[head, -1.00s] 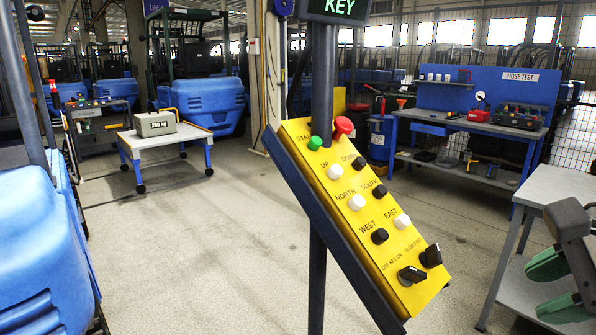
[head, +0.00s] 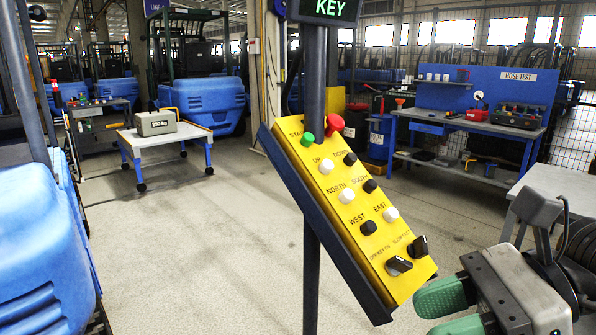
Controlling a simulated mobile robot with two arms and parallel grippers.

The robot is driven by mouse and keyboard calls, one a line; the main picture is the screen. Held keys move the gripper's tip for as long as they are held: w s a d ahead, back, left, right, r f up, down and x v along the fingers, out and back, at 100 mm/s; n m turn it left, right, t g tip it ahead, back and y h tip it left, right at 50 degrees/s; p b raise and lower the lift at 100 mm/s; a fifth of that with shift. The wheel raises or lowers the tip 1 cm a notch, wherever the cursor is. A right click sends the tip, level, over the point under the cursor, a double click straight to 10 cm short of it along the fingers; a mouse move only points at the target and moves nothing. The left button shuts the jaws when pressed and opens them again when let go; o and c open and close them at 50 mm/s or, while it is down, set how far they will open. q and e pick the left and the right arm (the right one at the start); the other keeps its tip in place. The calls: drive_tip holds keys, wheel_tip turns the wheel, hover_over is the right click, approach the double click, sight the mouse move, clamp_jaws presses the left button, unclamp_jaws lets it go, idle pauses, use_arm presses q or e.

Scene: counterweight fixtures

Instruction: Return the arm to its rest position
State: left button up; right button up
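My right gripper (head: 462,312) is at the lower right of the head view, with green fingertips apart and nothing between them. It is just right of the lower end of a tilted yellow control panel (head: 352,205). The panel stands on a dark post and carries a green button (head: 307,139), a red button (head: 334,124), white and black buttons, and two black rotary knobs (head: 398,265) at its lower end. A display (head: 328,8) above it reads KEY. I see a gap between the gripper and the panel. My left gripper is not in view.
A grey-topped table (head: 560,186) stands at the right, behind my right arm. A blue hose test bench (head: 470,127) is at the back right. A white cart (head: 165,137) with a 250 kg weight (head: 155,123) stands at the back left. Blue machine covers (head: 40,250) fill the left edge. The middle floor is clear.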

drive_tip(key=w+d+r+m+t+y, duration=0.1)
drive_tip(key=w+m+t+y, duration=0.2)
drive_tip(key=m+t, duration=0.7)
drive_tip(key=w+d+r+m+t+y, duration=0.1)
drive_tip(key=w+m+t+y, duration=0.45)
drive_tip(key=m, duration=0.85)
drive_tip(key=w+d+f+m+t+h, duration=0.1)
drive_tip(key=d+f+m+h, duration=0.2)
drive_tip(key=f+m+h, duration=0.75)
drive_tip(key=w+d+f+m+h, duration=0.1)
drive_tip(key=d+f+m+h, duration=0.2)
drive_tip(key=f+m+h, duration=0.7)
drive_tip(key=s+a+f+m+g, duration=0.1)
drive_tip(key=s+f+m+g, duration=0.6)
drive_tip(key=s+f+g, duration=1)
wheel_tip(320, 180, down, 27)
drive_tip(key=s+t+p, duration=0.2)
drive_tip(key=s, duration=0.1)
drive_tip(key=s+d+f+g+h, duration=0.1)
drive_tip(key=s+d+f, duration=0.1)
drive_tip(key=s+f, duration=1.3)
drive_tip(key=shift+s+d+f+n+g+p, duration=0.25)
drive_tip(key=shift+s+n+g+p, duration=0.15)
drive_tip(key=shift+s, duration=0.3)
